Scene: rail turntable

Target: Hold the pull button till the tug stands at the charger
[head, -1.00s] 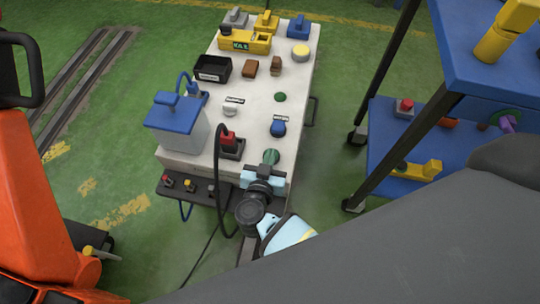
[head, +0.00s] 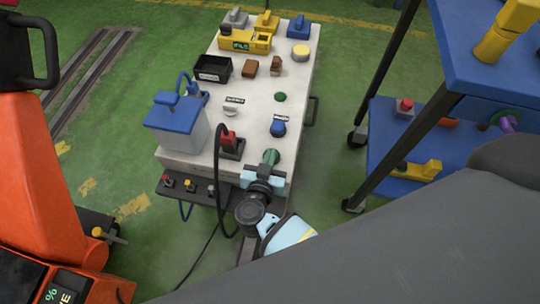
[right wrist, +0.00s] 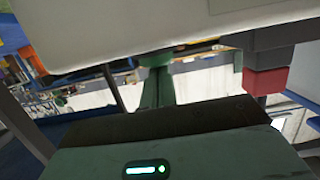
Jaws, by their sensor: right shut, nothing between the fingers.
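An orange machine with a black handle, which looks like the tug (head: 42,190), stands at the left edge of the head view, partly cut off. A small lit display shows low on it. My right gripper (head: 268,168) is shut and empty at the near end of the white-topped table. Its green fingertips meet a green round button at the table's edge. The right wrist view shows the green button (right wrist: 155,57) right at the shut fingers (right wrist: 157,88); how far it is pressed I cannot tell. I cannot identify the charger. My left gripper is out of view.
The white table (head: 255,112) carries a blue-lidded box (head: 176,125), a red plug-like block (head: 230,141) and several knobs. A dark shelf (head: 196,198) with small buttons hangs at its front. A blue cart (head: 385,135) stands right. Rails (head: 85,75) run back left.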

